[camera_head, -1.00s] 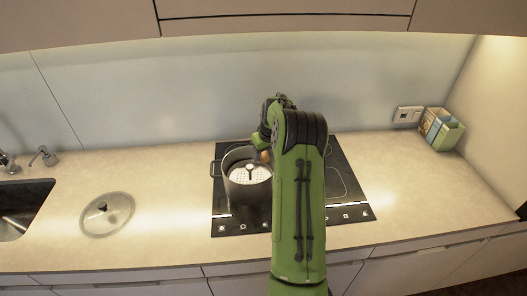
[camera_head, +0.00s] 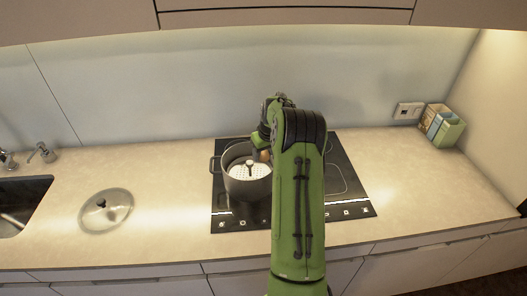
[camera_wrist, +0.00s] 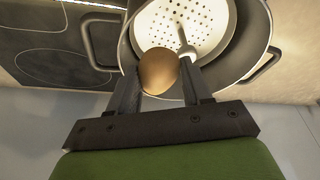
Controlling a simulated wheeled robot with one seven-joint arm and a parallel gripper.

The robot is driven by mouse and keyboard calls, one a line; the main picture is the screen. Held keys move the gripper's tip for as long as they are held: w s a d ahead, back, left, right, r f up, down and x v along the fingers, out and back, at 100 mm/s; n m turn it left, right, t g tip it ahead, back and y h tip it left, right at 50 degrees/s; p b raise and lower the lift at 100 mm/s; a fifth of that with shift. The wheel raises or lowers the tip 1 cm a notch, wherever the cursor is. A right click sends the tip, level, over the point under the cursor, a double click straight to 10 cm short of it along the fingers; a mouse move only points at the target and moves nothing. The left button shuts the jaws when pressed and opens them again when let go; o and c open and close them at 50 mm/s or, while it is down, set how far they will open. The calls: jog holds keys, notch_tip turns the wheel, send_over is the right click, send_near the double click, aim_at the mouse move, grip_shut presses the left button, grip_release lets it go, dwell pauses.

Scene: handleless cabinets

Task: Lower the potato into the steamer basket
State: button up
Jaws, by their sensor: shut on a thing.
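The potato (camera_wrist: 158,71) is brown and smooth, held between the two dark fingers of my gripper (camera_wrist: 160,85) in the wrist view. In the head view a small part of the potato (camera_head: 265,155) shows beside my arm, at the right rim of the pot. The steamer basket (camera_wrist: 205,22) is a white perforated plate with a central post, set inside the dark pot. It also shows in the head view (camera_head: 240,171). In the wrist view the potato overlaps the basket's edge; its exact height above it cannot be told. My arm hides the gripper's fingers in the head view.
The grey pot (camera_head: 247,188) with side handles stands on the black cooktop (camera_head: 345,185). A glass lid (camera_head: 106,210) lies on the counter to the left, near the sink (camera_head: 20,205). Boxes (camera_head: 441,126) stand at the right corner. Counter between is clear.

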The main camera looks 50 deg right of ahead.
jog(key=shift+f+b, duration=1.75)
jog(key=shift+f, duration=0.75)
jog(key=shift+r, duration=0.1)
jog(key=o, duration=1.1)
jog(key=v, duration=1.5)
jog(key=shift+r+p, duration=0.3)
jog(key=shift+r, duration=0.05)
jog(key=shift+s+a, duration=0.1)
jog(key=shift+a, duration=0.05)
